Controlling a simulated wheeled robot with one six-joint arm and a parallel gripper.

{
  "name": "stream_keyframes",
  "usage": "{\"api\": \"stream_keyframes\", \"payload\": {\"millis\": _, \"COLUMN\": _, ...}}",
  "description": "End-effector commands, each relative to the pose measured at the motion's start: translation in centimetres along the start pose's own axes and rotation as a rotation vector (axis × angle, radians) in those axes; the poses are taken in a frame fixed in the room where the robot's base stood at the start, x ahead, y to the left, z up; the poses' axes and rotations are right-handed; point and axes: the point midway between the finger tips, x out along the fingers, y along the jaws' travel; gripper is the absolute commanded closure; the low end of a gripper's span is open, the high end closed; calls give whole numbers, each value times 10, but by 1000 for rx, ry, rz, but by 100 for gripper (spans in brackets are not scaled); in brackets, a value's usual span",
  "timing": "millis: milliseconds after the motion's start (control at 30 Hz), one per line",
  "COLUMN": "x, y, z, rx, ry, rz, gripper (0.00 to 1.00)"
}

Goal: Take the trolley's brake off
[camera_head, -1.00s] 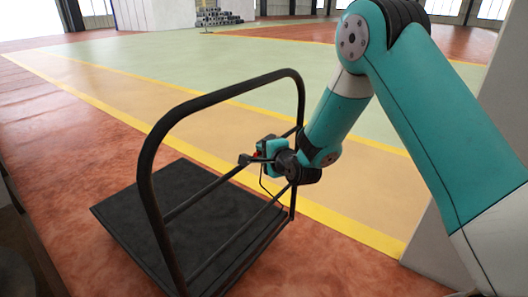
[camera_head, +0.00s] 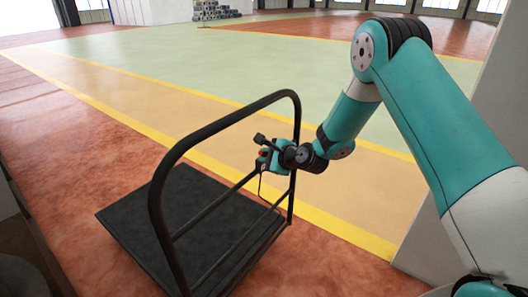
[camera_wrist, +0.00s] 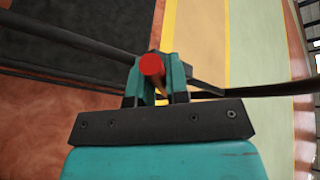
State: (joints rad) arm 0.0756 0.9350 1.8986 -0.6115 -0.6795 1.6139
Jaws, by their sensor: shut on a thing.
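The trolley (camera_head: 133,210) has a flat black platform and a dark tubular handle frame (camera_head: 170,160). It stands on the red-brown floor in the head view. My gripper (camera_head: 263,158) is at the right-hand side of the frame, by its crossbar. In the wrist view, a red-tipped brake lever (camera_wrist: 152,66) sits between my two teal fingers, and my gripper is shut on it. The lever's lower part and its mount are hidden by my fingers. The head view shows only a small spot of red at my gripper.
A yellow line (camera_head: 330,223) borders the tan strip beyond the trolley. The open green floor (camera_head: 200,62) lies farther back. A pale pillar (camera_head: 475,165) stands at the right behind my arm. Grey stacked items (camera_head: 215,10) are far off.

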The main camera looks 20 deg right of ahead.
Motion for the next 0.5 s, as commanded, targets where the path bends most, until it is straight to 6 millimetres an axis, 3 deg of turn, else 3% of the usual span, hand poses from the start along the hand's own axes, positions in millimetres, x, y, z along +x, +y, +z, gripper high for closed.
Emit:
{"api": "stream_keyframes", "payload": {"millis": 33, "x": -3, "y": -9, "z": 2, "rx": 39, "ry": -6, "rz": 16, "gripper": 100}}
{"api": "stream_keyframes", "payload": {"millis": 500, "x": -4, "y": -36, "z": -10, "rx": 428, "ry": -93, "rz": 193, "gripper": 100}}
